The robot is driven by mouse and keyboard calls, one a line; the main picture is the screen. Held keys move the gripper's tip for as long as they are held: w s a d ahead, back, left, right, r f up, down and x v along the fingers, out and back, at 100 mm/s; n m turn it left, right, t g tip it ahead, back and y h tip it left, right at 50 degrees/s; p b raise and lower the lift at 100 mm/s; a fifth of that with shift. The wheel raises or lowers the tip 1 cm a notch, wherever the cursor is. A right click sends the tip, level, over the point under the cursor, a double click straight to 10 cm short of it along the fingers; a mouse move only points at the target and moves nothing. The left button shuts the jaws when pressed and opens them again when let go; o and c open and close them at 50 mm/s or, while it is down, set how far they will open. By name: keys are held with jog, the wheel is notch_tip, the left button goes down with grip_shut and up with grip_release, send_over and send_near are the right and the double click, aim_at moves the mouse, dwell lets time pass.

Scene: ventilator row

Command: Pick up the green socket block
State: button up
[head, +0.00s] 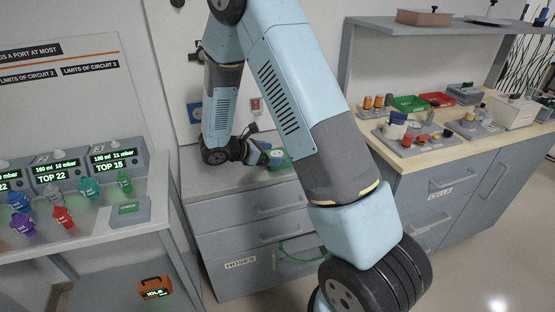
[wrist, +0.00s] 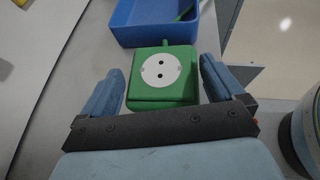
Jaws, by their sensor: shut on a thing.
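The green socket block (wrist: 178,94) has a white round face with two dark holes and a small green stub at its far side. In the wrist view it sits between the two blue fingers of my gripper (wrist: 162,68), which is shut on it. In the head view my gripper (head: 268,153) is over the grey drawer cabinet's top, and part of the green block (head: 283,162) shows beside it. My arm hides some of this area. I cannot tell whether the block touches the surface.
A blue tray (wrist: 150,34) with a green item in it lies just beyond the block. The grey drawer cabinet (head: 225,223) is labelled HOSES. A ventilator shelf (head: 95,230) stands left, and a wooden-topped bench (head: 375,136) with many parts stands right.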

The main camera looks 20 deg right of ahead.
jog(key=shift+c, duration=1.1)
